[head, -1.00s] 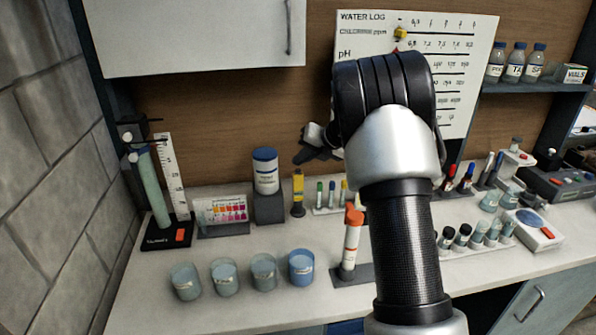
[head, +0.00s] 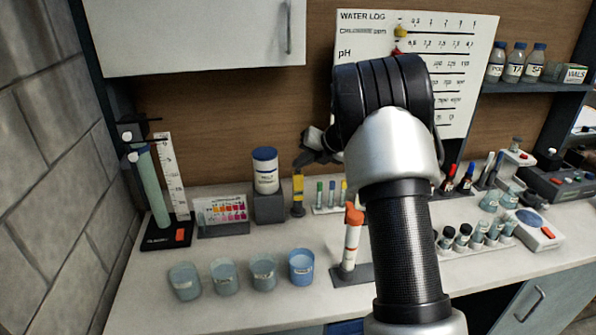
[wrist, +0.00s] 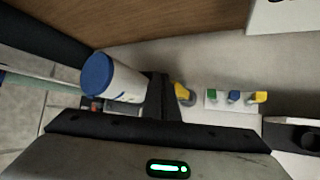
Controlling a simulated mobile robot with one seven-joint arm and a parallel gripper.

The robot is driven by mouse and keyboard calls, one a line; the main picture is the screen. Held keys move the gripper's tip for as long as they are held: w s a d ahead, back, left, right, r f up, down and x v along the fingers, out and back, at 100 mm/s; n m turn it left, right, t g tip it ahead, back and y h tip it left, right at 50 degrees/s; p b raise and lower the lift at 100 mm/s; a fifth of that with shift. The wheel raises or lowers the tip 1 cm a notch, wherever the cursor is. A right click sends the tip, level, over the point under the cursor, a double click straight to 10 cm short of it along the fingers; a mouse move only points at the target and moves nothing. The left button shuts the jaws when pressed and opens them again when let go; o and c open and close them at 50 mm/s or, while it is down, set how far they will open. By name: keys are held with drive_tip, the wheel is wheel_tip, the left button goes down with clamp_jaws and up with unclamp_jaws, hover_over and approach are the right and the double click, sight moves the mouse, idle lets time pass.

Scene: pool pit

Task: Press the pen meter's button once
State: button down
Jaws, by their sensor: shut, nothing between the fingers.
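The yellow upright pen-shaped device, which looks like the pen meter (head: 298,188), stands in a dark base near the back of the counter. My shut, empty gripper (head: 301,166) is right at its top in the head view; I cannot tell whether they touch. In the wrist view, the pen meter's yellow part (wrist: 182,91) shows just right of my dark fingers (wrist: 163,78), which hide part of it. The button cannot be made out.
A blue-lidded white jar (head: 265,172) stands on a grey block just left of the pen meter. A small rack of colored-cap vials (head: 331,208) is just right. An orange-capped tube (head: 352,240) and several cups (head: 224,277) stand in front.

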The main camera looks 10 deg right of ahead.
drive_tip(key=shift+f, duration=0.3)
drive_tip(key=shift+r, duration=0.1)
idle(0.3)
drive_tip(key=shift+r+p, duration=0.85)
drive_tip(key=shift+p, duration=0.05)
wheel_tip(320, 180, up, 5)
drive_tip(key=p, duration=0.5)
